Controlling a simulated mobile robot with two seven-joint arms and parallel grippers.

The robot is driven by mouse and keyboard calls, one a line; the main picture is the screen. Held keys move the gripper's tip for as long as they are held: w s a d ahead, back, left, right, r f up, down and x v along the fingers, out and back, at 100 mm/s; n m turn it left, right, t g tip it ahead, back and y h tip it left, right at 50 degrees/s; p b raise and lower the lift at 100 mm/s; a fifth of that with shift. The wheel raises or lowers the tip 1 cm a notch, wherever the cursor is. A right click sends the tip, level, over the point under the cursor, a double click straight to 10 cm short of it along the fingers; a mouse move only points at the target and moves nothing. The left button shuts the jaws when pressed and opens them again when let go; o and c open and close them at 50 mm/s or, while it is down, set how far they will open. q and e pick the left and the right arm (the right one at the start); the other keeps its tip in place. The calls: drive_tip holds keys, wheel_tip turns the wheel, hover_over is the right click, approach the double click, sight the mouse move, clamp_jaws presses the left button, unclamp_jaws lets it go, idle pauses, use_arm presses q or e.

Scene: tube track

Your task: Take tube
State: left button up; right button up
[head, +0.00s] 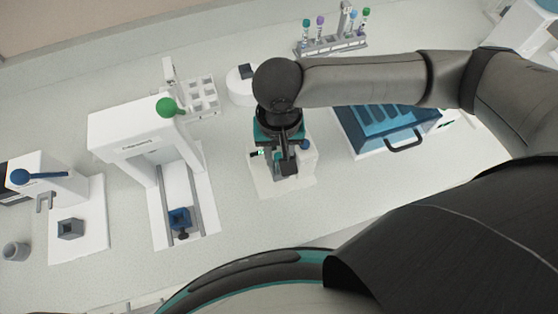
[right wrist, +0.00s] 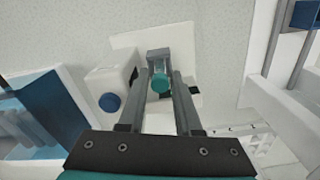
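A tube with a teal cap (right wrist: 160,82) stands in a small grey holder (right wrist: 158,54) on a white base plate, which shows in the head view (head: 268,182). My right gripper (head: 283,165) reaches down over this station. In the right wrist view its two fingers (right wrist: 160,88) lie on either side of the teal cap, with narrow gaps beside it, so it looks open. The tube body is hidden below the cap. More capped tubes (head: 320,30) stand in a grey rack (head: 332,46) at the back. My left gripper is not in view.
A blue-lidded box with a handle (head: 385,130) stands right of the station. A white gantry device with a green knob (head: 166,107) stands left, and a white device with a blue knob (head: 21,177) farther left. A grey cup (head: 15,251) is at the far left.

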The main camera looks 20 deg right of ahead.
clamp_jaws()
drive_tip(key=shift+r, duration=0.2)
wheel_tip(320, 180, up, 20)
drive_tip(key=p, duration=0.4)
drive_tip(key=shift+f, duration=0.2)
